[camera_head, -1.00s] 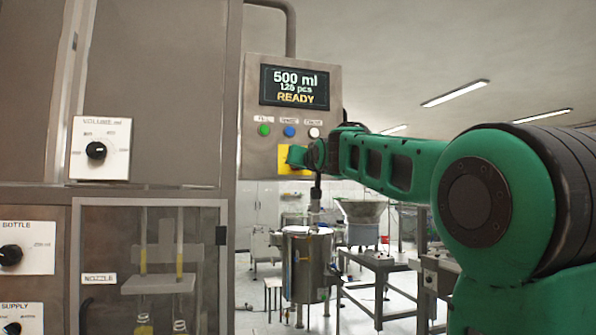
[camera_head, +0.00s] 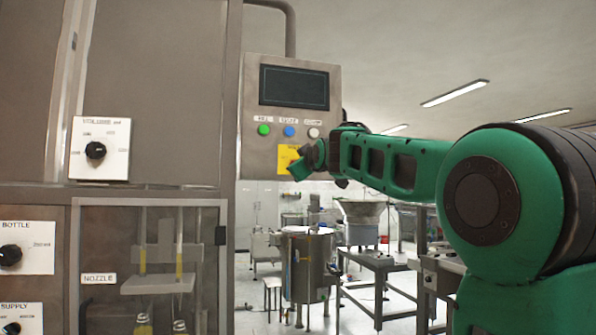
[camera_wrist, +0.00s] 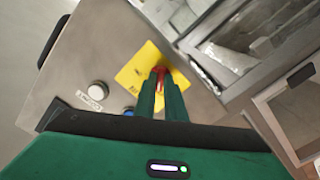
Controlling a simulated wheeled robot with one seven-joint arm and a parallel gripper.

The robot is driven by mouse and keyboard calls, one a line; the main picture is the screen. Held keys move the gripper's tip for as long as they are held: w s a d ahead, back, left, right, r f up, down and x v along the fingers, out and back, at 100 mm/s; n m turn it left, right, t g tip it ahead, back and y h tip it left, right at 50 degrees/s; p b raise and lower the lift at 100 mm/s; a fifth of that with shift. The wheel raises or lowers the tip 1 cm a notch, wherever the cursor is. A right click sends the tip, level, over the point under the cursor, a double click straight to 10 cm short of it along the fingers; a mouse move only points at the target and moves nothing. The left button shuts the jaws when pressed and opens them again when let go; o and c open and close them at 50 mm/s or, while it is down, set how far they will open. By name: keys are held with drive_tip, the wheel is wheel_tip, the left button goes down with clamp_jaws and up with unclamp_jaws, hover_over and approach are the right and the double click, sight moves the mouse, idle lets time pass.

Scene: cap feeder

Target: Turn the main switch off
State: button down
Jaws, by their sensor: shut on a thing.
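The main switch shows in the wrist view as a red knob (camera_wrist: 160,76) on a yellow plate (camera_wrist: 134,74). In the head view the yellow plate (camera_head: 284,158) is on the lower part of the grey control panel (camera_head: 258,170), and my gripper hides the knob. My gripper (camera_wrist: 161,84) is shut on the red knob, its two green fingers on either side of it. In the head view my gripper (camera_head: 300,165) is at the panel, tilted. The panel display (camera_head: 294,87) is dark and blank.
Green (camera_head: 264,129), blue (camera_head: 289,131) and white (camera_head: 314,133) buttons sit just above the yellow plate. A volume dial (camera_head: 96,150) is on the machine to the left. A steel tank (camera_head: 306,265) and a table (camera_head: 375,265) stand behind, below the panel.

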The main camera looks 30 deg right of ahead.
drive_tip(key=shift+w+f+n, duration=0.1)
drive_tip(key=shift+f+n, duration=0.15)
drive_tip(key=shift+n, duration=0.45)
drive_tip(key=c, duration=1.8)
unclamp_jaws()
drive_tip(key=shift+r, duration=0.15)
drive_tip(key=v, duration=1)
drive_tip(key=shift+s+a, duration=0.15)
drive_tip(key=shift+s, duration=0.2)
